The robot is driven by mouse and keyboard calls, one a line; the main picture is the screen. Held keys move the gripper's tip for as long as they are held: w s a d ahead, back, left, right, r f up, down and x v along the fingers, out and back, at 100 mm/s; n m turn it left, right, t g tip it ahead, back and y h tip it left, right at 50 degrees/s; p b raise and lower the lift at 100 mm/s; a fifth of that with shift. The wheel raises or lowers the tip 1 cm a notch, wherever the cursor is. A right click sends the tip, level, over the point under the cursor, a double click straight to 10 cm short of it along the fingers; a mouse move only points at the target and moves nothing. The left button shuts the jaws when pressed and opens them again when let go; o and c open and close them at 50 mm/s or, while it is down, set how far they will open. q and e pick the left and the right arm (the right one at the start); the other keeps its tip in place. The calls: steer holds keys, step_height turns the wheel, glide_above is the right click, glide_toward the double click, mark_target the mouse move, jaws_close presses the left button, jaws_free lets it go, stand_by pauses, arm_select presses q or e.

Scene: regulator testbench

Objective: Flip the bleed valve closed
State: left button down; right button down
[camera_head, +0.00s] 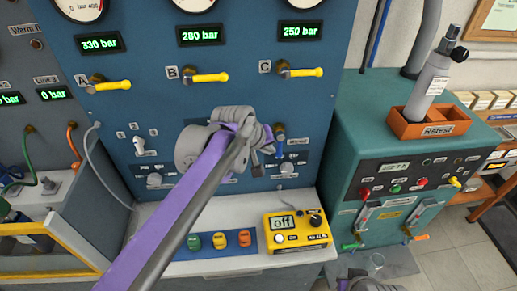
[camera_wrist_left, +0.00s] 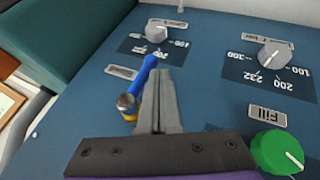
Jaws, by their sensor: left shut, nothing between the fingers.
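The bleed valve appears to be the small blue lever (camera_head: 281,146) on a brass pivot, low on the right of the blue panel; its label is too small to read. In the left wrist view the blue lever (camera_wrist_left: 146,72) stretches from its brass pivot, just left of my fingers. My left gripper (camera_head: 262,160) reaches across the panel and is shut and empty, its tips just left of the lever. In the wrist view the shut gripper (camera_wrist_left: 160,82) is right beside the lever; I cannot tell whether they touch.
Grey knobs (camera_head: 287,168) sit below the lever. A green fill knob (camera_wrist_left: 277,152) is right of my fingers in the wrist view. Yellow levers (camera_head: 207,77) line the panel above. A yellow meter (camera_head: 297,231) reading "off" stands on the ledge. A teal cabinet (camera_head: 385,120) is at right.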

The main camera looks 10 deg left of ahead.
arm_select(q)
steer(key=shift+d+f+h, duration=0.2)
steer(key=shift+d+h, duration=0.05)
steer(key=shift+h, duration=0.35)
stand_by(0.5)
steer(key=d+n+t+h+b, duration=0.1)
steer(key=n+t+h, duration=0.1)
steer(key=h, duration=0.1)
steer(key=w+d+n+t+h+b, duration=0.1)
steer(key=d+t+h+b, duration=0.1)
steer(key=h, duration=0.2)
steer(key=d+n+t+h+b, duration=0.2)
steer(key=h, duration=0.1)
steer(key=shift+w+d+n+t+h, duration=0.2)
steer(key=shift+n+t+h, duration=0.1)
steer(key=shift+t+h, duration=0.1)
steer(key=shift+d+r, duration=0.15)
stand_by(0.8)
